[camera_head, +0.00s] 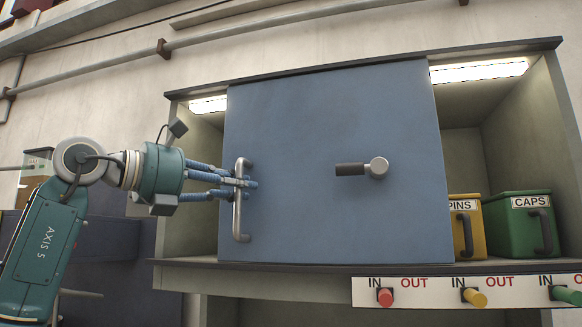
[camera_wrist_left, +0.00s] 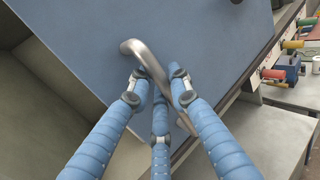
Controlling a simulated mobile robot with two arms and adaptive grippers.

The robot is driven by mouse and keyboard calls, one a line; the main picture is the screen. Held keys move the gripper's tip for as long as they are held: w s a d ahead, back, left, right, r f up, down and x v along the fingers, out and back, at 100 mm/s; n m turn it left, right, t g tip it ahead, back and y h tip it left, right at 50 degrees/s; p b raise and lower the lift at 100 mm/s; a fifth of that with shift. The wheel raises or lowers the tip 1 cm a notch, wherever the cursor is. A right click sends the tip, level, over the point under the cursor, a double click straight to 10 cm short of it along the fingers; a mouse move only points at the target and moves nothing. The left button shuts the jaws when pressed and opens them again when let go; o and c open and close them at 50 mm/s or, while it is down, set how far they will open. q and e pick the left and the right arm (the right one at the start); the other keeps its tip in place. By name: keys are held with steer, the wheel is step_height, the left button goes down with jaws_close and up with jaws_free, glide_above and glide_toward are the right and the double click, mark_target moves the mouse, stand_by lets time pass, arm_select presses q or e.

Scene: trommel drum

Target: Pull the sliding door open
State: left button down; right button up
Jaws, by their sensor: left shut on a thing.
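The blue sliding door (camera_head: 320,120) covers the middle of a grey cabinet, with open gaps at its left and right. A vertical metal bar handle (camera_head: 238,218) is on the door's left side. My left gripper (camera_head: 247,183) is shut on this handle. In the left wrist view its blue fingers (camera_wrist_left: 160,95) close around the handle (camera_wrist_left: 150,60), and the blue door (camera_wrist_left: 200,40) lies behind. A latch knob with a dark grip (camera_head: 376,167) sits on the door right of centre. My right gripper is in neither view.
A yellow PINS bin (camera_head: 468,235) and a green CAPS bin (camera_head: 515,232) stand in the right opening. Below is a white IN/OUT strip (camera_head: 420,292) with coloured knobs. The left opening (camera_head: 200,200) looks empty.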

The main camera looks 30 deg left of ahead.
arm_select(q)
steer(key=s+a+p, duration=0.4)
steer(key=a+p, duration=0.3)
steer(key=a, duration=0.8)
steer(key=shift+s, duration=0.2)
steer(key=c, duration=1.6)
jaws_free()
steer(key=shift+s+r, duration=0.1)
steer(key=shift+s, duration=0.1)
steer(key=v, duration=1.2)
